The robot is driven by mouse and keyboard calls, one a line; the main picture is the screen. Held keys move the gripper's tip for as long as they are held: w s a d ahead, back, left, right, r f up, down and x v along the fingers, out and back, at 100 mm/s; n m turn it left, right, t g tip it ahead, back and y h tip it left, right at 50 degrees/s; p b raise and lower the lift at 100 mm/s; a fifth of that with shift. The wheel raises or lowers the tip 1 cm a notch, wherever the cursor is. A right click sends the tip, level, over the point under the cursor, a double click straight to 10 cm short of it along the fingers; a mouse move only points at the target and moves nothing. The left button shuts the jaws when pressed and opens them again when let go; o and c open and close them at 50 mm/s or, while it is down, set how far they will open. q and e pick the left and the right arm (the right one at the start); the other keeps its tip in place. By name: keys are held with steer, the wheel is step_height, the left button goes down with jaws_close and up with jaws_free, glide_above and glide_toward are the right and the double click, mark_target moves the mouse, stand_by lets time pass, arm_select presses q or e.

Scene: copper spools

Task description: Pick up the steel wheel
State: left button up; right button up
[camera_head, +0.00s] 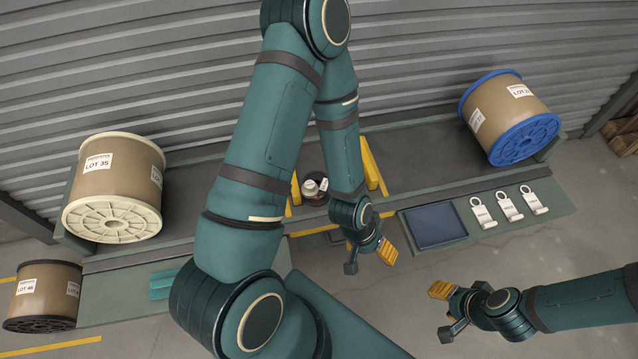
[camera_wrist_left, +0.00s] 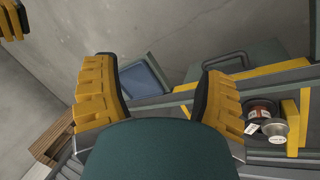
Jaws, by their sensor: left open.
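What looks like the steel wheel is a small silvery round piece (camera_head: 311,187) in the dark recess between yellow posts at the middle of the bench. It also shows at the right of the left wrist view (camera_wrist_left: 275,131), against a dark round piece with a reddish-brown band (camera_wrist_left: 261,110). A white tag lies by them. My left gripper (camera_head: 369,259) is open and empty, in front of the bench and right of the wheel. Its yellow fingers stand wide apart in the left wrist view (camera_wrist_left: 157,98). My right gripper (camera_head: 443,312) is open and empty at lower right.
A cream spool (camera_head: 115,218) and a darker spool (camera_head: 45,296) stand at left. A blue-flanged spool (camera_head: 523,142) is at right. A blue tray (camera_head: 435,226) and several white ring-topped tags (camera_head: 509,206) lie on the bench front. Floor in front is clear.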

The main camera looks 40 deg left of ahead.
arm_select(q)
steer(key=w+a+f+n+y, duration=0.25)
steer(key=w+a+n, duration=0.45)
steer(key=a, duration=0.5)
steer(key=n+g+b, duration=0.1)
steer(key=n, duration=1)
glide_toward(309, 184)
steer(key=shift+m+h, duration=0.25)
steer(key=shift+m, duration=0.05)
steer(key=f, duration=0.1)
steer(key=f+b, duration=0.1)
steer(key=f, duration=0.2)
steer(key=shift+w+d+f, duration=0.1)
steer(key=shift+w+f, duration=0.15)
steer(key=shift+f, duration=0.15)
steer(key=shift+d+f+b, duration=0.2)
steer(key=shift+f+b, duration=0.05)
steer(key=shift+f, duration=0.7)
steer(key=shift+d+f+b, duration=0.2)
steer(key=shift+f+b, duration=0.1)
steer(key=shift+f, duration=0.65)
steer(key=shift+d+f+b, duration=0.2)
steer(key=shift+f+b, duration=0.05)
steer(key=shift+f, duration=0.7)
jaws_close()
